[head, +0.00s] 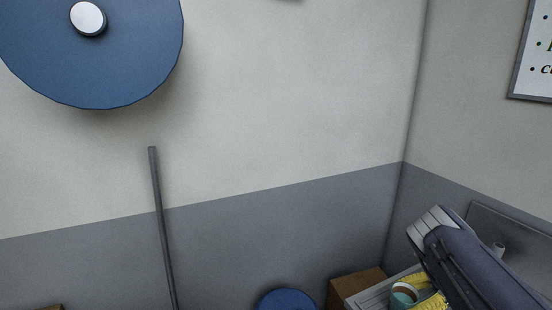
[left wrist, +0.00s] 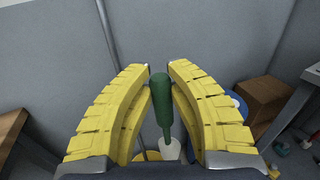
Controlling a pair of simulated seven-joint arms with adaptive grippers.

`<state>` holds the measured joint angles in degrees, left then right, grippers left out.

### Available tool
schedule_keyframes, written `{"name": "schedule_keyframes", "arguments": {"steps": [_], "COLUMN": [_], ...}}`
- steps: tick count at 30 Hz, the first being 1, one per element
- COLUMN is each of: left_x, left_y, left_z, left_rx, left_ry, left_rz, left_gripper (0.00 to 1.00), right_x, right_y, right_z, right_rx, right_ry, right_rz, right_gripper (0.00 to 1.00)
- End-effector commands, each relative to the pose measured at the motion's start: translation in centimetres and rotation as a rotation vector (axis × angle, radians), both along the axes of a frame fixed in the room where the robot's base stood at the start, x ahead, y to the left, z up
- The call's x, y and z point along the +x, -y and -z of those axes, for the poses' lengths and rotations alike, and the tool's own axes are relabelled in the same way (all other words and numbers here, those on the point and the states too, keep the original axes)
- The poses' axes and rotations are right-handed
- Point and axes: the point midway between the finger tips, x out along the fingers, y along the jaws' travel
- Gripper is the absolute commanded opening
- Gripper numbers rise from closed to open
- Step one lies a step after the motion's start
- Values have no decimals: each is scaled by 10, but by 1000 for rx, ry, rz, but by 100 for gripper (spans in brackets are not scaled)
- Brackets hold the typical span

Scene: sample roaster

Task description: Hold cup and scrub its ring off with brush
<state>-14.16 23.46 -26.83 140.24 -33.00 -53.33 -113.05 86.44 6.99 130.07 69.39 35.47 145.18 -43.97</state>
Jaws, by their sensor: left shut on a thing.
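In the left wrist view my left gripper (left wrist: 160,80) is shut on the green handle of the brush (left wrist: 161,100). A pale round shape (left wrist: 172,150) lies below the handle; I cannot tell whether it is the brush's head. My left gripper is outside the head view. In the head view a teal cup (head: 404,293) with a cream rim and brownish inside shows at the bottom right. The yellow fingers of my right gripper (head: 420,288) are right at the cup, partly cut off by the frame's lower edge. Whether they grip it is unclear.
A brown box (head: 354,285) and a blue round top (head: 286,300) stand near the wall. A pale grey surface (head: 372,296) lies beside the cup. A thin dark pole (head: 161,220) and a large blue disc (head: 130,55) are at left. A sign (head: 535,60) hangs at right.

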Motion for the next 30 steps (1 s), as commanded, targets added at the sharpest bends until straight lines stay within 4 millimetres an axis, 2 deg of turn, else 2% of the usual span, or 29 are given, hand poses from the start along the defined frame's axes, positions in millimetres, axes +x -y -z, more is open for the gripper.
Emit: {"name": "schedule_keyframes", "arguments": {"steps": [10, 11, 17, 26, 30], "left_x": [0, 0, 0, 0, 0], "left_y": [0, 0, 0, 0, 0], "left_z": [0, 0, 0, 0, 0], "left_rx": [0, 0, 0, 0, 0], "left_ry": [0, 0, 0, 0, 0], "left_rz": [0, 0, 0, 0, 0], "left_gripper": [0, 0, 0, 0, 0], "right_x": [0, 0, 0, 0, 1], "right_y": [0, 0, 0, 1, 11], "right_z": [0, 0, 0, -1, -6], "right_rx": [0, 0, 0, 0, 0], "right_ry": [0, 0, 0, 0, 1], "right_rz": [1, 1, 0, 1, 0], "right_gripper": [19, 61, 84, 87, 87]}}
